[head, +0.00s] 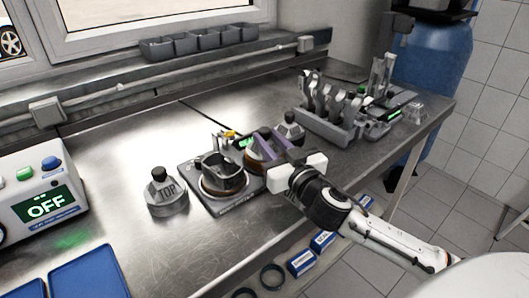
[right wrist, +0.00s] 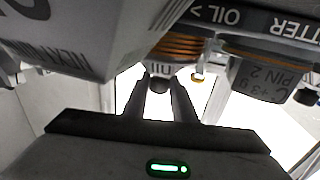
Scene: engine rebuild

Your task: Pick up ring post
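My right gripper (head: 266,146) reaches over the far right part of a small grey fixture plate (head: 238,210) on the bench. In the right wrist view its two dark fingers (right wrist: 162,82) stand a little apart, with a small dark knob (right wrist: 160,85) between the tips. Whether they press on it I cannot tell. Close by in that view is a stack of copper-coloured rings (right wrist: 180,46). I cannot tell for sure which part is the ring post; the gripper hides part of the fixture. A dark round holder (head: 224,180) with a copper-coloured base stands on the plate's left. My left gripper is not in view.
A grey block marked TOP (head: 168,197) stands left of the fixture. A grey rack (head: 335,128) of upright parts stands behind right. The OFF box (head: 42,195) and blue trays (head: 85,275) are at left. Bare steel lies between.

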